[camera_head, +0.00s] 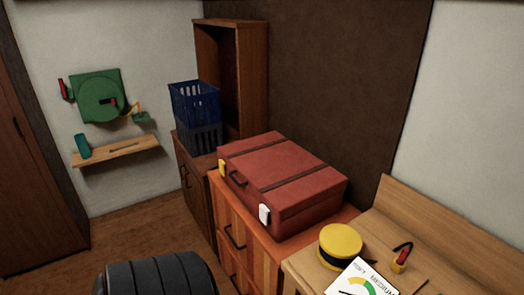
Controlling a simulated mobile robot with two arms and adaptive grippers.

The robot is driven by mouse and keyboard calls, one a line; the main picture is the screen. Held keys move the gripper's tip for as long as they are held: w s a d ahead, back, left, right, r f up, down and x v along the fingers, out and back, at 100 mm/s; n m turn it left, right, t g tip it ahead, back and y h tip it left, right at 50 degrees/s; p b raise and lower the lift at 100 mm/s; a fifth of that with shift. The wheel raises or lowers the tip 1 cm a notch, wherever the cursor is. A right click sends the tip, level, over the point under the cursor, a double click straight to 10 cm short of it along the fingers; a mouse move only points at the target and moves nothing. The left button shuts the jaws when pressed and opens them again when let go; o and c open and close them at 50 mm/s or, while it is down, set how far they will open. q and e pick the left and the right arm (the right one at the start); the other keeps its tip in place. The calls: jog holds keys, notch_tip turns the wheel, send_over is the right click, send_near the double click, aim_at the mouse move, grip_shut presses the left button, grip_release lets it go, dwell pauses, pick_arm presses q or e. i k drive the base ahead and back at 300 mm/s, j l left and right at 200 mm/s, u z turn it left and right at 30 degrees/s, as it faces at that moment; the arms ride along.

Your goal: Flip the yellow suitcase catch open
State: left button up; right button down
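A red suitcase (298,170) lies flat with its lid shut on an orange-brown wooden drawer cabinet (232,209). Dark straps cross its lid. Its front side faces left and carries a dark handle (238,179). The yellow catch (222,168) is at the far end of that front side, left of the handle. A white catch (264,214) is at the near end. The yellow catch is small here, and I cannot tell its exact position. Neither of my grippers is in view.
Blue crates (195,103) stand on a brown cabinet beyond the suitcase, beside an open shelf unit (232,75). A yellow round box (340,246) and a red-handled switch (402,256) are on the near right worktop. A green wall device (98,97) hangs above a small shelf (118,152).

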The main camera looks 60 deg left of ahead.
aim_at(222, 163)
jog(key=u, duration=2.25)
